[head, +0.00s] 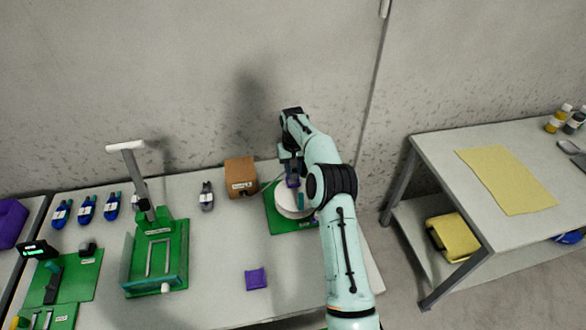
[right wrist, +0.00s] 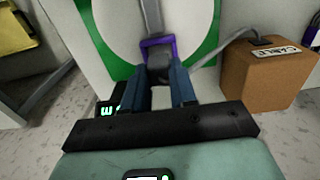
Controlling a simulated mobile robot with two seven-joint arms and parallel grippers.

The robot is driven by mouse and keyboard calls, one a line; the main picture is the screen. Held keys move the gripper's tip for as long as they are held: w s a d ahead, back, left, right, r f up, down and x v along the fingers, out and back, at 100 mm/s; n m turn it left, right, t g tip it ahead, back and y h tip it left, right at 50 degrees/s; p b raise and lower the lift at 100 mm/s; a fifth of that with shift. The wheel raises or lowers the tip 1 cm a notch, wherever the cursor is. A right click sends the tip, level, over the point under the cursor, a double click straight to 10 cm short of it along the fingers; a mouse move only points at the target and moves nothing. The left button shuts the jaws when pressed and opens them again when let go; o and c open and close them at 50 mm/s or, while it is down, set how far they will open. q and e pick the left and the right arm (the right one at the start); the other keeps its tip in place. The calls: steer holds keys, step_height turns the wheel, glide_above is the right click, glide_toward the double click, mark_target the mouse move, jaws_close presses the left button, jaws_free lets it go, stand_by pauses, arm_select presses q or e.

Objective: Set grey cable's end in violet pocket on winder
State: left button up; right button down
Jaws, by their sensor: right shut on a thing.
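The winder's pale round drum (head: 287,201) stands on a green base (head: 276,223) at the back of the table. In the right wrist view, the violet pocket (right wrist: 171,42) is a U-shaped frame on the drum's face (right wrist: 190,22). My right gripper (right wrist: 160,84) is at the pocket, its blue fingers shut on the grey cable's dark end (right wrist: 158,66). The end appears to sit at the pocket's mouth; how deep is hidden. The grey cable (right wrist: 206,62) runs from there to the brown box (right wrist: 268,75). My left gripper is not in view.
The brown box (head: 240,176) stands left of the winder. A grey connector (head: 206,196), blue bottle-like items (head: 87,208) and a green fixture (head: 155,262) are further left. A loose violet piece (head: 256,278) lies in front. A second table (head: 450,155) is at right.

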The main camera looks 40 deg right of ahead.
steer(key=shift+f, duration=1.5)
stand_by(0.5)
steer(key=c, duration=0.8)
jaws_free()
steer(key=shift+r, duration=4.05)
steer(key=shift+f, duration=0.1)
